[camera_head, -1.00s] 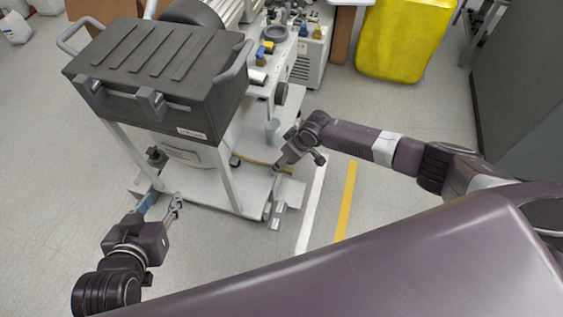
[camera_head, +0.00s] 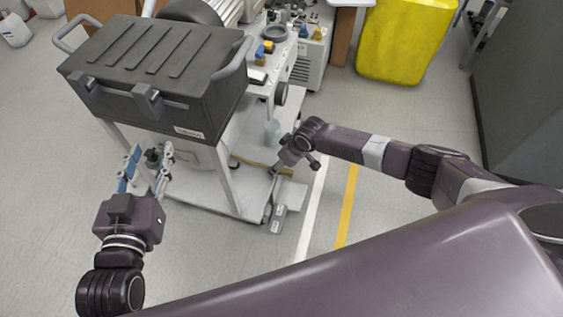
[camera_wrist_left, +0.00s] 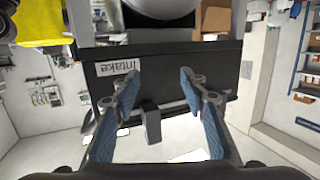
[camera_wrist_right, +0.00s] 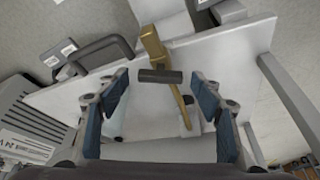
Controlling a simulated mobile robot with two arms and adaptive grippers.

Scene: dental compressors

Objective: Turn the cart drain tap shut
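The drain tap shows in the right wrist view as a brass pipe (camera_wrist_right: 153,45) with a dark crossbar handle (camera_wrist_right: 160,76), lying across the picture over the white cart shelf (camera_wrist_right: 228,52). My right gripper (camera_wrist_right: 159,88) is open, with blue-padded fingers to either side of the handle; I cannot tell whether they touch it. In the head view my right gripper (camera_head: 282,168) is at the cart's lower right corner, and the tap is too small to make out. My left gripper (camera_head: 149,164) is open and empty at the cart's left front; its fingers (camera_wrist_left: 158,85) are spread apart in the left wrist view.
A dark lidded case (camera_head: 155,75) sits on top of the cart; its side reads "Intake" (camera_wrist_left: 119,67) in the left wrist view. Cart legs (camera_head: 227,180) stand near both grippers. A yellow bin (camera_head: 403,40) stands behind. The floor right of the yellow line (camera_head: 347,205) is clear.

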